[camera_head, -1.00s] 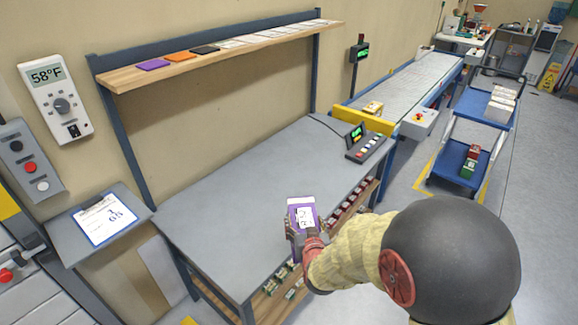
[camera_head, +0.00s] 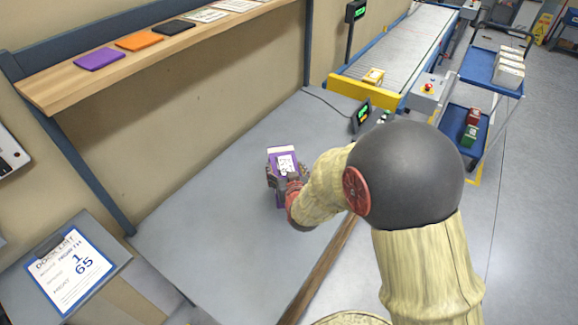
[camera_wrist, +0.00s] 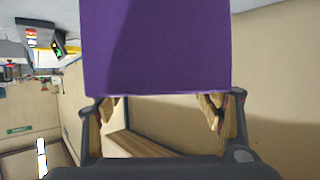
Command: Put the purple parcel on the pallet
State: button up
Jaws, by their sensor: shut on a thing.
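The purple parcel (camera_head: 283,164) has a white label on its face and a pale top edge. My gripper (camera_head: 285,178) is shut on it and holds it over the grey worktable in the head view; whether it touches the surface I cannot tell. In the wrist view the purple parcel (camera_wrist: 157,48) fills the upper middle, with the fingers of my gripper (camera_wrist: 160,108) on either side of its lower end. I see nothing that is clearly a pallet.
The grey worktable (camera_head: 210,225) is mostly bare. A wooden shelf (camera_head: 60,92) above it carries purple, orange and black flat pieces. A clipboard (camera_head: 72,265) is at lower left. A conveyor (camera_head: 400,45) with a yellow end stop (camera_head: 362,90) and a blue cart (camera_head: 490,72) stand beyond.

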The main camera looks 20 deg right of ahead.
jog(key=w+d+f, duration=0.2)
jog(key=w, duration=0.1)
jog(key=w+d+b, duration=0.1)
jog(key=w, duration=0.1)
jog(key=shift+w+f, duration=0.2)
jog(key=shift+f, duration=0.2)
jog(key=w+f, duration=0.1)
jog(key=f, duration=0.1)
jog(key=w+d+f+b, duration=0.1)
jog(key=w, duration=0.1)
jog(key=w+d+f, duration=0.1)
jog(key=f, duration=0.1)
jog(key=shift+w+d+f+b, duration=0.15)
jog(key=shift+f+b, duration=0.7)
jog(key=shift+f, duration=1.05)
jog(key=shift+f, duration=0.1)
jog(key=o, duration=1.6)
jog(key=shift+f, duration=0.15)
jog(key=o, duration=0.5)
